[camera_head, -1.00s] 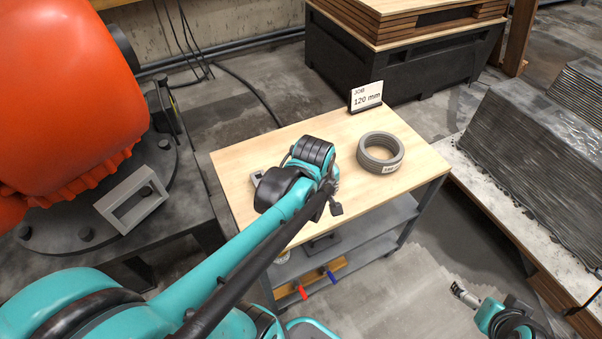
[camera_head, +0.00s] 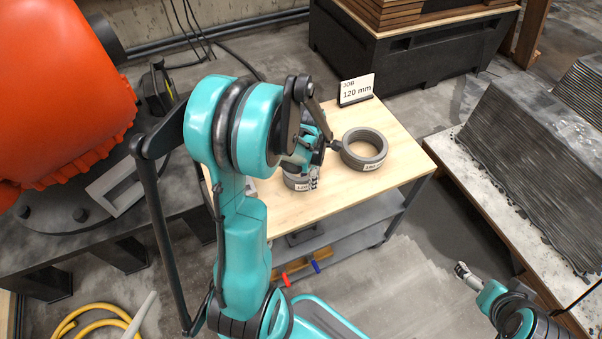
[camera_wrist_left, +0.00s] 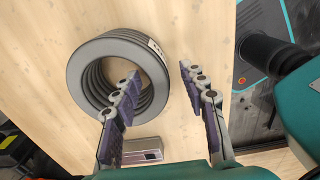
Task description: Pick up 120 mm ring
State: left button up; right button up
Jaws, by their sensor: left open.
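A grey ring (camera_head: 298,181) with a white label stands on the wooden table top (camera_head: 345,205), partly hidden by my left gripper (camera_head: 311,175). In the left wrist view, a ribbed grey ring (camera_wrist_left: 82,73) lies beneath the open left gripper (camera_wrist_left: 160,75). One finger overlaps the ring's opening and the other is beyond its outer side, so the wall shows between them; I cannot tell the height gap. A second, wider-looking labelled ring (camera_head: 365,150) lies to the right. Labels are too small to read surely. My right gripper (camera_head: 463,271) is at lower right, away from the table.
A sign (camera_head: 356,89) reading "JOB 120 mm" stands at the table's back edge. A small metal piece (camera_wrist_left: 141,149) lies near the ring. An orange machine (camera_head: 60,90) is left of the table, a grey printed block (camera_head: 530,140) right. Table space is clear in front.

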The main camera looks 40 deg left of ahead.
pick_arm(q)
notch_tip(320, 180, down, 3)
jog(key=shift+a+f+b, duration=0.1)
jog(key=shift+b, duration=0.3)
grip_shut()
jog(key=shift+r, duration=0.2)
